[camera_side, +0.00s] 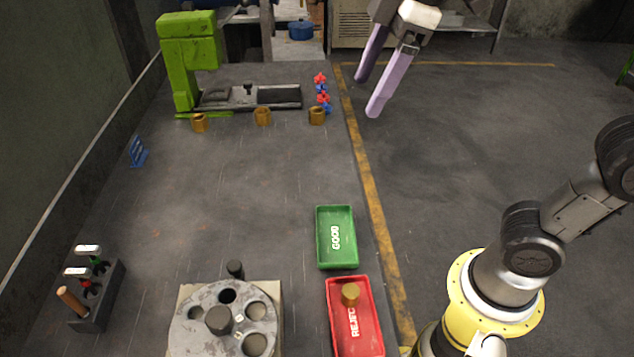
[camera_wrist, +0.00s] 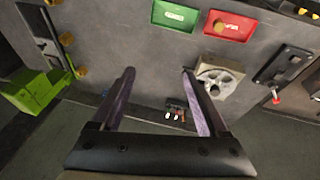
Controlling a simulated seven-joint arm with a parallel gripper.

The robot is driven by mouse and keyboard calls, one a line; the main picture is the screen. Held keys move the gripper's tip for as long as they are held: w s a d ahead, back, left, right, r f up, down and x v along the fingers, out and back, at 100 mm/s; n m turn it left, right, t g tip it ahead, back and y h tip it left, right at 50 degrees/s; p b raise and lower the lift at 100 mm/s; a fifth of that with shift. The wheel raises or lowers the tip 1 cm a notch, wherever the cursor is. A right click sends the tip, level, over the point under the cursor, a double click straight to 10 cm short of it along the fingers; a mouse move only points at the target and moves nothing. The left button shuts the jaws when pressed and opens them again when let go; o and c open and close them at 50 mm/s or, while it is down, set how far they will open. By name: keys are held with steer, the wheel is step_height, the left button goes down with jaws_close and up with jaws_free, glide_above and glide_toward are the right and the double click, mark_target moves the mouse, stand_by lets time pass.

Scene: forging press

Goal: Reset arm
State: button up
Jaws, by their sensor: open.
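My gripper (camera_side: 374,82) is open and empty, high in the air at the top of the side view, right of the green press. Its two purple fingers stand apart, and they also show in the wrist view (camera_wrist: 158,85) with nothing between them. My yellow base and lower arm are at the right of the side view. A brass bushing (camera_side: 350,294) lies in the red REJECT tray (camera_side: 369,338). The green GOOD tray (camera_side: 338,254) is empty. Several brass bushings, such as one at the left (camera_side: 199,123), stand in a row before the press (camera_side: 190,60).
A round grey fixture (camera_side: 190,335) with holes stands at the bottom. A tool holder (camera_side: 98,305) is at the lower left, and a small blue rack (camera_side: 138,152) is against the left side. Red and blue pieces (camera_side: 322,97) stand beside the press. The middle of the table is clear.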

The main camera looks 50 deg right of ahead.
steer(key=s+d+f+m+t+h, duration=0.1)
steer(key=s+d+f+m+t, duration=0.1)
steer(key=s+d+f+m, duration=0.5)
steer(key=s+f+m, duration=0.2)
steer(key=s+f, duration=0.1)
steer(key=f, duration=0.2)
steer(key=shift+s+d+f+m, duration=0.15)
steer(key=shift+d+m, duration=0.25)
